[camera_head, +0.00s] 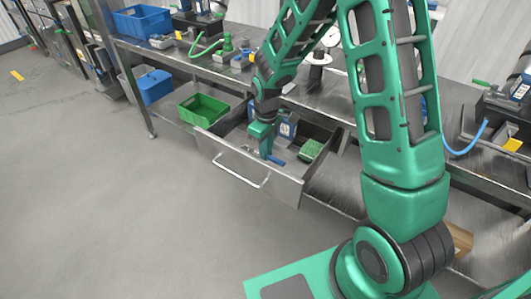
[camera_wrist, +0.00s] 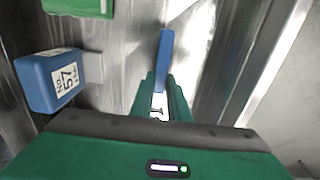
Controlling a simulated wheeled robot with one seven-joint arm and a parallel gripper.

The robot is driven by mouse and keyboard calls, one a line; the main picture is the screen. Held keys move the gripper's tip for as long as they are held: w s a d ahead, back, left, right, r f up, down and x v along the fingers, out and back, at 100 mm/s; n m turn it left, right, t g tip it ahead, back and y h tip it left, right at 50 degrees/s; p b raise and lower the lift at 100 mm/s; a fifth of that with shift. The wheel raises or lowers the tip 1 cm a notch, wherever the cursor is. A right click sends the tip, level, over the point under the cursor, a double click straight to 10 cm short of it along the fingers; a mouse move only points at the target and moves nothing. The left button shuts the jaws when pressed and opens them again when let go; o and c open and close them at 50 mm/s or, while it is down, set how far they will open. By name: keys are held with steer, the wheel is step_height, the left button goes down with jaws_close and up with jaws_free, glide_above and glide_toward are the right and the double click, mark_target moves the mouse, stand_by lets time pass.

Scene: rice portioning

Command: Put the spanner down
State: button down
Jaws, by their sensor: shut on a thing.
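The spanner (camera_wrist: 165,60) shows as a blue bar in the wrist view, with a pale metal part between my fingers. It also shows as a small blue bar in the head view (camera_head: 277,160). My gripper (camera_head: 265,153) points down inside the open metal drawer (camera_head: 247,170). In the wrist view my gripper (camera_wrist: 161,82) is shut on the spanner, which sticks out past the fingertips. I cannot tell whether the spanner touches the drawer floor. Part of it is hidden by the fingers.
A blue block labelled 57 (camera_wrist: 52,84) lies in the drawer beside my gripper. A green object (camera_head: 311,150) lies at the drawer's right side and partly shows in the wrist view (camera_wrist: 78,8). A green bin (camera_head: 203,108) stands left of the drawer. The workbench (camera_head: 185,58) overhangs behind.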

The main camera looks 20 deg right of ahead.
steer(key=shift+f, duration=0.3)
steer(key=c, duration=1.7)
jaws_free()
steer(key=shift+f, duration=0.1)
step_height(320, 180, up, 12)
steer(key=s+d+r+m, duration=0.6)
steer(key=s+d+r, duration=0.2)
steer(key=s+d, duration=0.4)
steer(key=s+d+m, duration=0.2)
steer(key=s, duration=0.4)
steer(key=s+d+r+m, duration=0.1)
steer(key=s+d+m, duration=0.1)
steer(key=s, duration=0.4)
steer(key=s+d+r+m, duration=0.1)
steer(key=s+d+m, duration=0.1)
steer(key=s, duration=0.5)
steer(key=shift+m, duration=0.8)
